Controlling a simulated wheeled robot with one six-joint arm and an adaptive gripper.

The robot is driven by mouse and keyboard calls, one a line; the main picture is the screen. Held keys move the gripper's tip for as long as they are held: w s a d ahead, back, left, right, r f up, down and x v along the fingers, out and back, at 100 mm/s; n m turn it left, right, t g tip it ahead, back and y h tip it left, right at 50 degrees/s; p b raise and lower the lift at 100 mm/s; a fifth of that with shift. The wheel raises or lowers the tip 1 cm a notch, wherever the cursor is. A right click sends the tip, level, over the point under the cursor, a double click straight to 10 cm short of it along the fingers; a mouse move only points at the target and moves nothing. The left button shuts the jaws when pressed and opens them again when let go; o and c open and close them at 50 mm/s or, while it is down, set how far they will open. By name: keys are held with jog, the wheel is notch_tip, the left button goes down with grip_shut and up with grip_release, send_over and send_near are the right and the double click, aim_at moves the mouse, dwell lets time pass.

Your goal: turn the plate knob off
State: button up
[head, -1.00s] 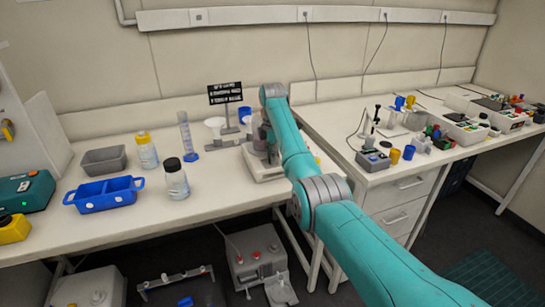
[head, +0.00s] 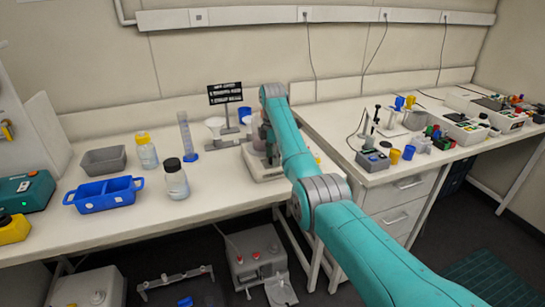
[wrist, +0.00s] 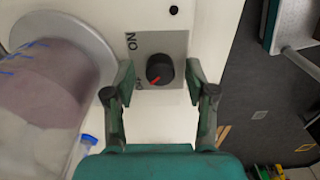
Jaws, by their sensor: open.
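My gripper (wrist: 158,85) is open, with one finger on each side of the knob and a gap on both sides. In the head view my arm hides the knob; the white plate device (head: 268,174) shows partly behind it.
In the wrist view a vessel with purplish contents (wrist: 50,85) stands on a round plate close to my left finger. In the head view a blue tray (head: 104,194), a grey bin (head: 104,161) and bottles (head: 175,180) stand to the left on the bench.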

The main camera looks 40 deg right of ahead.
notch_tip(320, 180, up, 12)
dwell(0.5)
dwell(0.3)
